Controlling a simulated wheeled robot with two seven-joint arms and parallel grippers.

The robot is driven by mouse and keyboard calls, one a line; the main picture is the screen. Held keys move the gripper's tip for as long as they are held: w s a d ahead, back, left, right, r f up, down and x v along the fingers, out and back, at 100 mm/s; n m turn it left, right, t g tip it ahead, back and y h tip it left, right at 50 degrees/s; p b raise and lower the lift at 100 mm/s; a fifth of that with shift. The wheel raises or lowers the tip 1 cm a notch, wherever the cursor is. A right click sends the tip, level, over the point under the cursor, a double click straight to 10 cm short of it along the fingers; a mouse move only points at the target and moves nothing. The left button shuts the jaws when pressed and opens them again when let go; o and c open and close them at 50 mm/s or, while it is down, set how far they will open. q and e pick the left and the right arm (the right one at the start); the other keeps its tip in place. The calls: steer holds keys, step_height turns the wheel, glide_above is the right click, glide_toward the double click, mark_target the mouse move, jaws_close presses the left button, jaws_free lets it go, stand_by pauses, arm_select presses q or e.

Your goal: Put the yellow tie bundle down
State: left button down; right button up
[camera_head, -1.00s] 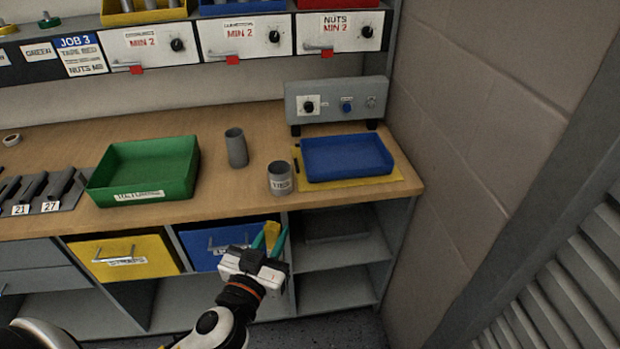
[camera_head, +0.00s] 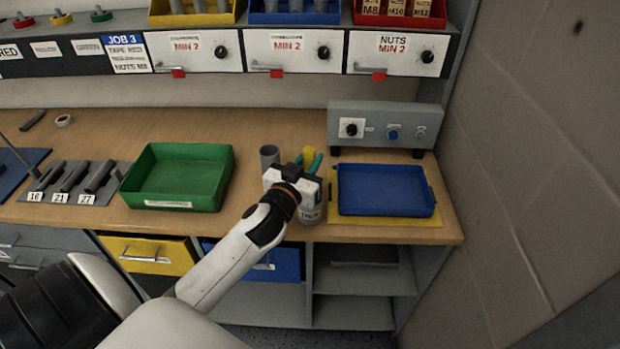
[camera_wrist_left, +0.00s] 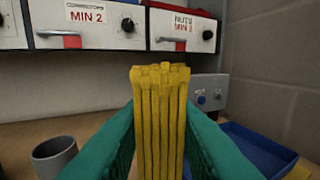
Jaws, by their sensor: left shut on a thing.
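The yellow tie bundle (camera_wrist_left: 160,115) stands upright between the two green fingers of my left gripper (camera_wrist_left: 158,135) in the left wrist view. In the head view my left gripper (camera_head: 310,160) is shut on the bundle (camera_head: 308,153), over the workbench by the grey cup with a label (camera_head: 310,215). The gripper body hides the upper part of that cup. I cannot tell whether the bundle's lower end touches anything. My right gripper is not in view.
A blue tray (camera_head: 385,190) on a yellow mat (camera_head: 400,221) lies to the right. A green bin (camera_head: 178,180) stands to the left. A plain grey cup (camera_head: 268,156) is just behind the gripper. A grey control box (camera_head: 385,125) stands at the back right.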

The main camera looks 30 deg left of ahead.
arm_select(q)
step_height(320, 180, down, 4)
steer(key=shift+w+f+b, duration=0.1)
steer(key=shift+f+b, duration=0.1)
steer(key=shift+b, duration=0.1)
steer(key=c, duration=1.2)
jaws_free()
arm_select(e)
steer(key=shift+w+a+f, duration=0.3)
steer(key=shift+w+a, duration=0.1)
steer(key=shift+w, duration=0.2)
